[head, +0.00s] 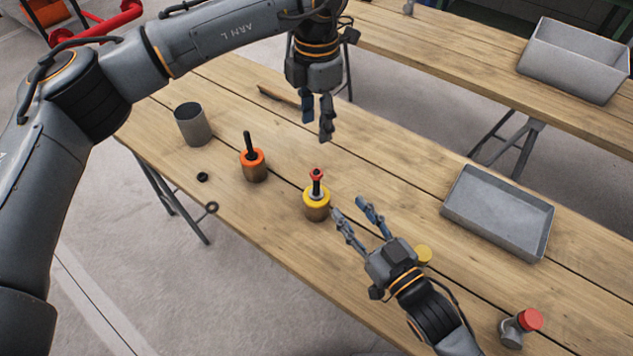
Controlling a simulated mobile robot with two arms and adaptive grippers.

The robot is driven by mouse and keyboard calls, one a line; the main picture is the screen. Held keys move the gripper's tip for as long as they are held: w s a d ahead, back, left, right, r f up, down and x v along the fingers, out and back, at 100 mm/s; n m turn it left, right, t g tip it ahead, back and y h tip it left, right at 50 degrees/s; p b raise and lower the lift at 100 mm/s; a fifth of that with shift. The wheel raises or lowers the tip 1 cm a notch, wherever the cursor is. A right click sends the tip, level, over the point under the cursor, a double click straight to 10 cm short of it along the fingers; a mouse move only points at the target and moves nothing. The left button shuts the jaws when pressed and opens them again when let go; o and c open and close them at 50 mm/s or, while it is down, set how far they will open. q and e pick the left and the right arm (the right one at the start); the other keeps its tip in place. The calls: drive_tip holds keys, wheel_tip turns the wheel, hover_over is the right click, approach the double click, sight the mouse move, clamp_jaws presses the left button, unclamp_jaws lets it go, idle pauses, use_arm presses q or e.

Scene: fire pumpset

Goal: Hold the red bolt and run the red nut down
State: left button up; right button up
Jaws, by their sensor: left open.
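A dark upright bolt with a red nut (316,174) at its top stands in a yellow-topped brown block (316,204) at mid-table. A grey ring lies around the bolt's foot. No wholly red bolt can be told apart. My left gripper (317,135) hangs pointing down above and behind the red nut, open, with nothing seen between its fingers. My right gripper (348,206) lies low to the right of the yellow-topped block. Its fingers are apart and empty, tips close to the block; whether they touch it I cannot tell.
An orange-topped block (253,168) with a black bolt and a grey cup (192,124) stand left. A black nut (202,177) and a washer (211,207) lie near the front edge. A grey tray (497,212), yellow disc (424,254) and red-capped piece (522,325) are right.

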drive_tip(key=f, duration=0.1)
use_arm(q)
drive_tip(key=f+b, duration=0.1)
drive_tip(key=f, duration=0.1)
drive_tip(key=f+b, duration=0.4)
drive_tip(key=shift+w, duration=0.25)
use_arm(e)
approach(318, 185)
drive_tip(key=v, duration=0.3)
use_arm(q)
drive_tip(key=shift+s, duration=0.1)
use_arm(e)
drive_tip(key=x, duration=1.3)
drive_tip(key=shift+w+a, duration=0.2)
drive_tip(key=shift+w, duration=0.1)
drive_tip(key=shift+r, duration=0.1)
clamp_jaws()
